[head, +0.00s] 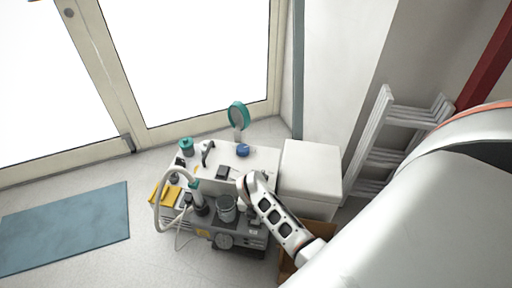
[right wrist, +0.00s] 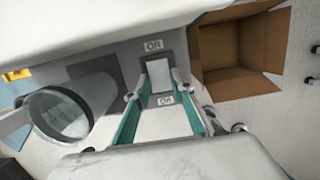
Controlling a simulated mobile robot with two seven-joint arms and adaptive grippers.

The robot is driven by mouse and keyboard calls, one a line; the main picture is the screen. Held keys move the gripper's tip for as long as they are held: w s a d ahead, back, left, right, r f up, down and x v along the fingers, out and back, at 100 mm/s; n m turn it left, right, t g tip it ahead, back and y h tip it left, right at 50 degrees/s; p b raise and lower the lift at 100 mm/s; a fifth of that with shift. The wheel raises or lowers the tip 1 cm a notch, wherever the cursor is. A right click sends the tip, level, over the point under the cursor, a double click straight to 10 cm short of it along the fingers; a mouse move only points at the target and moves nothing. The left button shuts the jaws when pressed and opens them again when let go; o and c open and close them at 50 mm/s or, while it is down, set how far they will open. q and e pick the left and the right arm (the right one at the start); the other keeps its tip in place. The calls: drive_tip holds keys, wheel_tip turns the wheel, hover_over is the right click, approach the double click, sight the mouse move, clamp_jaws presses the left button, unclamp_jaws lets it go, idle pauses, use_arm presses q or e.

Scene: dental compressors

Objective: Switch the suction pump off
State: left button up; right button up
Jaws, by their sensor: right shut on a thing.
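The suction pump (head: 224,241) is a grey machine with a dark canister (head: 227,208) on top, at the front of the equipment group in the head view. In the head view my right arm hides most of this spot. My left gripper is not in view.
An open cardboard box (right wrist: 238,45) stands beside the panel. A white cabinet (head: 311,170) is right of the equipment, and a ladder (head: 385,140) leans farther right. A hose (head: 157,212) loops at the left. Floor near the blue mat (head: 65,228) is clear.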

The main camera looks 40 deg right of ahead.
sight(255, 222)
drive_tip(key=shift+d, duration=0.1)
drive_tip(key=o, duration=1.1)
drive_tip(key=shift+r, duration=0.1)
wheel_tip(255, 222, up, 12)
drive_tip(key=s+a, duration=0.1)
drive_tip(key=shift+a, duration=0.15)
